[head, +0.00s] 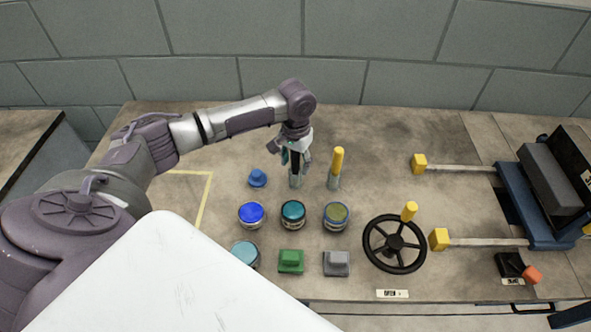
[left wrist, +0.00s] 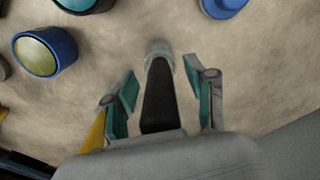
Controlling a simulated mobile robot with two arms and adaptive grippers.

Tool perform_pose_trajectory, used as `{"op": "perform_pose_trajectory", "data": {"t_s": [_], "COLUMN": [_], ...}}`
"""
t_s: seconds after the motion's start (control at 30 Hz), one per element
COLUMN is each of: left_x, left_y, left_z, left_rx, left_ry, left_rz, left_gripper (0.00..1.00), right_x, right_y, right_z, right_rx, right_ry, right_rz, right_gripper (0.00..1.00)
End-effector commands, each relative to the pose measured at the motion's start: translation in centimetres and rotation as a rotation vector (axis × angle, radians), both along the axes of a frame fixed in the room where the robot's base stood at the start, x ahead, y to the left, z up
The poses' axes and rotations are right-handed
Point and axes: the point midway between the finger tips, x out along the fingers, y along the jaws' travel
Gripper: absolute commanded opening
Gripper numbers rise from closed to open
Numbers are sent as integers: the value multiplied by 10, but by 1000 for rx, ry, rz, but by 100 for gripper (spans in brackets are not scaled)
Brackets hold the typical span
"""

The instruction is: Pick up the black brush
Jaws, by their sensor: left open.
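The black brush (head: 296,168) stands upright on the bench with its pale grey end down, below my left gripper (head: 294,155). In the left wrist view, the dark handle of the black brush (left wrist: 158,98) lies between the two teal-padded fingers of my left gripper (left wrist: 162,88). The fingers are open, with a visible gap on each side of the handle. The handle's near end is hidden by the gripper body. My right gripper is in neither view.
A yellow-handled brush (head: 337,166) stands close on the right. A blue knob-like piece (head: 258,178) is left. Several jars, including a teal one (head: 292,214), stand in front. A black handwheel (head: 394,244) and a clamp (head: 540,195) are right. The bench behind is clear.

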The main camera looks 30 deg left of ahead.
Motion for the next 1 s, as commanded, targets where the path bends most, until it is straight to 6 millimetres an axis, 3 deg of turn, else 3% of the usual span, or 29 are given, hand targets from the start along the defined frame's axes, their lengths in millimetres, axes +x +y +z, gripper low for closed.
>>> {"op": "perform_pose_trajectory", "data": {"t_s": [0.3,0.63,1.0], "left_x": [0,0,1], "left_y": [0,0,0], "left_z": [-7,-6,2], "left_rx": [0,0,-1], "left_ry": [-1,-1,-4], "left_rz": [-1,-1,0], "left_gripper": [54,0,0], "right_x": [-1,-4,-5], "right_y": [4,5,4], "right_z": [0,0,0], "right_rx": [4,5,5], "right_ry": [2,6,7], "right_rz": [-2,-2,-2], "right_gripper": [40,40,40]}}
